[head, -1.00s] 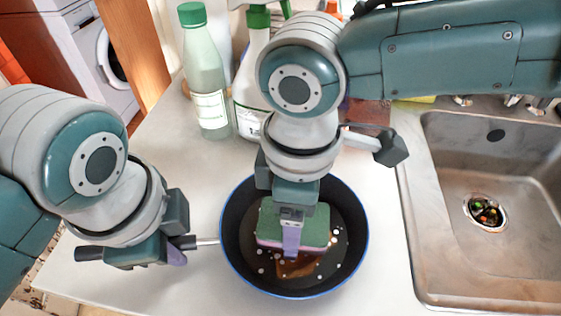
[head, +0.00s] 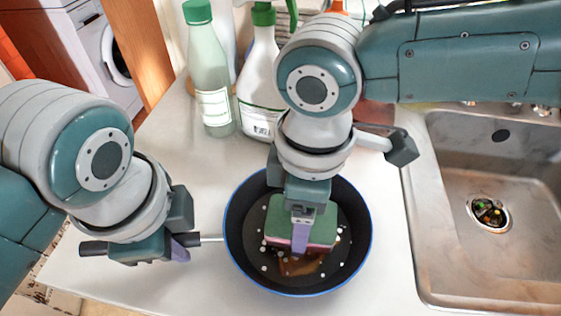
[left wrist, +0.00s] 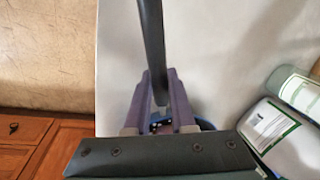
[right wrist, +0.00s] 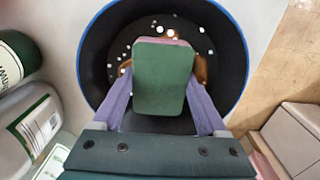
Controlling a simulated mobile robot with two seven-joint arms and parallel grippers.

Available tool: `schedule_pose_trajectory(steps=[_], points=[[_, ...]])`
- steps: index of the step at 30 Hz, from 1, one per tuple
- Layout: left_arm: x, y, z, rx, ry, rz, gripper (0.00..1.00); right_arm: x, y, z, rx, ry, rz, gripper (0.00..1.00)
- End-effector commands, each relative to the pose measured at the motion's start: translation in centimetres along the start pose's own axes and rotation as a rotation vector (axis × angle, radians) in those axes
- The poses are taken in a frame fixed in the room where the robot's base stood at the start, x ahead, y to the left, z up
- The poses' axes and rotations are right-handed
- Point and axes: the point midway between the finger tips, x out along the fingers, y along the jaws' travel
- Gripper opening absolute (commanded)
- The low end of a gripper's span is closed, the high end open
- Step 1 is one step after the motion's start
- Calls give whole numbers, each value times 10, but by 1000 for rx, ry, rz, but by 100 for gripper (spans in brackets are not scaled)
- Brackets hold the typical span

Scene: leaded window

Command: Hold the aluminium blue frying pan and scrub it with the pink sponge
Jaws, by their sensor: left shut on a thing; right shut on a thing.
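The blue-rimmed frying pan (head: 352,238) sits on the pale worktop, its dark inside holding white specks and a brown smear. My left gripper (head: 182,246) is shut on the pan's handle (head: 92,248); the dark handle (left wrist: 152,40) also runs between its purple fingers in the left wrist view. My right gripper (head: 300,236) is shut on the sponge (head: 322,226), green on top with a pink underside, inside the pan. In the right wrist view, the sponge (right wrist: 160,80) lies between the purple fingers. The sponge's contact with the pan floor is hidden.
A metal sink (head: 450,200) with a drain lies to the right of the pan. A green-capped bottle (head: 212,100) and a spray bottle (head: 258,80) stand behind it. A washing machine (head: 95,50) is at the back left. The worktop left of the bottles is clear.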

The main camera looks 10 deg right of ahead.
Motion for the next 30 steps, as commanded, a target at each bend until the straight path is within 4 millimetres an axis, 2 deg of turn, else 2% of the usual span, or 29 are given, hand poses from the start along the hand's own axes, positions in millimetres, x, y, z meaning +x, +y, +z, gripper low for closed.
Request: schedule_pose_trajectory(steps=[1, 4, 15, 26, 30], points=[[0, -1, 2, -1, -4, -3, 0, 3, 1, 6, 3, -17, 1, 31], [0, -1, 2, -2, -5, -3, 0, 3, 0, 4, 3, -18, 1, 31], [0, -1, 1, -1, -1, -4, 0, 2, -9, -16, 2, -10, -2, 31], [0, -1, 0, -1, 0, -3, 0, -1, -1, 3, 4, -11, -1, 31], [0, -1, 0, -1, -1, -3, 0, -2, 0, 3, 2, -10, -1, 31]])
